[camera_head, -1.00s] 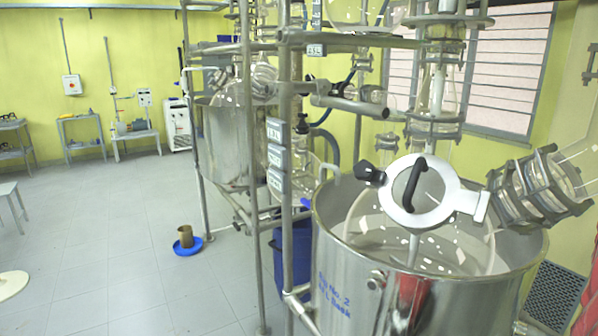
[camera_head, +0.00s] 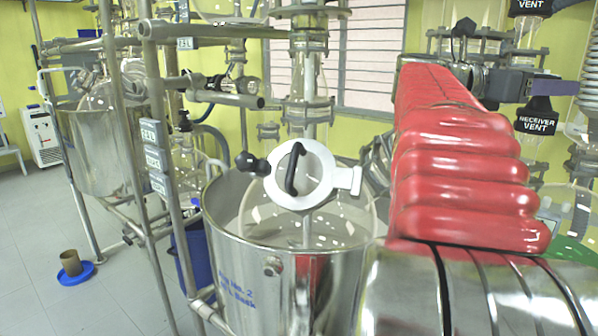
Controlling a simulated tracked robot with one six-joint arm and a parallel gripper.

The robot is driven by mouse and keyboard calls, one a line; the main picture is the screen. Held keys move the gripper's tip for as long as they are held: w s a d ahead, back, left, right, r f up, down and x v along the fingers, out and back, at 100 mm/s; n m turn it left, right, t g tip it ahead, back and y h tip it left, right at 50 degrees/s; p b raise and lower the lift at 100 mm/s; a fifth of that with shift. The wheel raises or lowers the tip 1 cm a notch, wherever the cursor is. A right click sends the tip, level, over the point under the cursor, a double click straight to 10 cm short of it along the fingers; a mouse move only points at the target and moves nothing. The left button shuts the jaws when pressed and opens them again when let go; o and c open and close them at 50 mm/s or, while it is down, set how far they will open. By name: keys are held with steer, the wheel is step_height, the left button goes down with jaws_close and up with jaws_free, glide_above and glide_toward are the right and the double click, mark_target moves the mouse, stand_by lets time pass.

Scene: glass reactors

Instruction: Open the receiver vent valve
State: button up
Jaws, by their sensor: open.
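A black label reading RECEIVER VENT (camera_head: 537,122) shows at the right, on glass pipework. The valve handle itself is not clear to me. My red-sleeved arm reaches from the lower right toward the back, and my gripper (camera_head: 525,85) is at its far end, in front of and just above that label. The gripper is open, small and partly merged with the pipework. I cannot tell whether it touches anything. Another black label ending in VENT (camera_head: 530,5) is cut by the top edge.
A steel vessel (camera_head: 250,262) with a white round lid (camera_head: 315,178) and black handle stands in front, left of my arm. Steel frame posts and pipes (camera_head: 155,130) rise at the left. A blue tray (camera_head: 75,272) lies on the grey floor. Glass coils stand at the right edge.

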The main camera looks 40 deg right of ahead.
steer(key=v, duration=1.4)
steer(key=w+a+f+m+t+y, duration=0.1)
steer(key=w+a+f+t, duration=0.3)
steer(key=f, duration=0.4)
steer(key=w+a+f+m+t+y, duration=0.1)
steer(key=w+a+f+t, duration=0.3)
steer(key=f, duration=0.5)
steer(key=shift+a+y, duration=0.35)
steer(key=shift+y, duration=0.25)
steer(key=shift+w, duration=0.1)
steer(key=w+a+f+m+t+y, duration=0.2)
steer(key=w+a+f+m+y, duration=0.15)
steer(key=a+f, duration=0.45)
steer(key=w+a+f+m+t+y, duration=0.25)
steer(key=a+f+m, duration=0.25)
steer(key=a+f, duration=0.3)
steer(key=s+a+f+t+y, duration=0.1)
steer(key=a+f+y, duration=0.2)
steer(key=a, duration=0.6)
steer(key=s+a+f+m+t+y, duration=0.1)
steer(key=s+a+f+y, duration=0.1)
steer(key=a+f, duration=0.4)
steer(key=a+y, duration=0.1)
steer(key=a, duration=0.2)
steer(key=shift+s, duration=0.2)
